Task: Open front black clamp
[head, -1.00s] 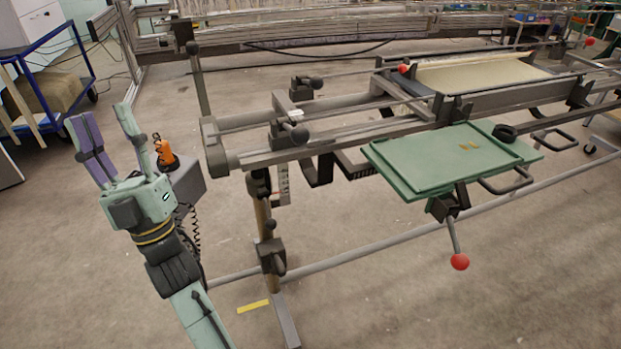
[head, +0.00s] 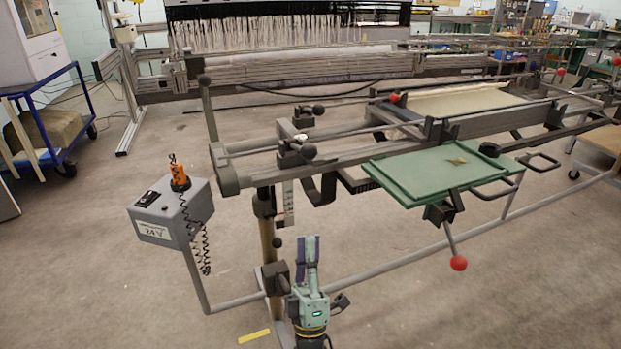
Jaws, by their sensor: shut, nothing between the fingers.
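The front black clamp (head: 297,151) is a dark block with a round black knob on its lever. It sits at the left end of the frame's front rail. A similar black clamp (head: 304,114) sits behind it on the rear rail. My gripper (head: 307,243) points upward, low in the picture, below the front clamp and apart from it. Its fingers look close together with nothing seen between them. It shows in front of the frame's lower tube.
A grey control box (head: 160,213) with an orange handle (head: 178,175) and coiled cable stands left of my gripper. A green tray (head: 420,175) and a red-knobbed lever (head: 457,263) are at right. Open floor lies at front left and right.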

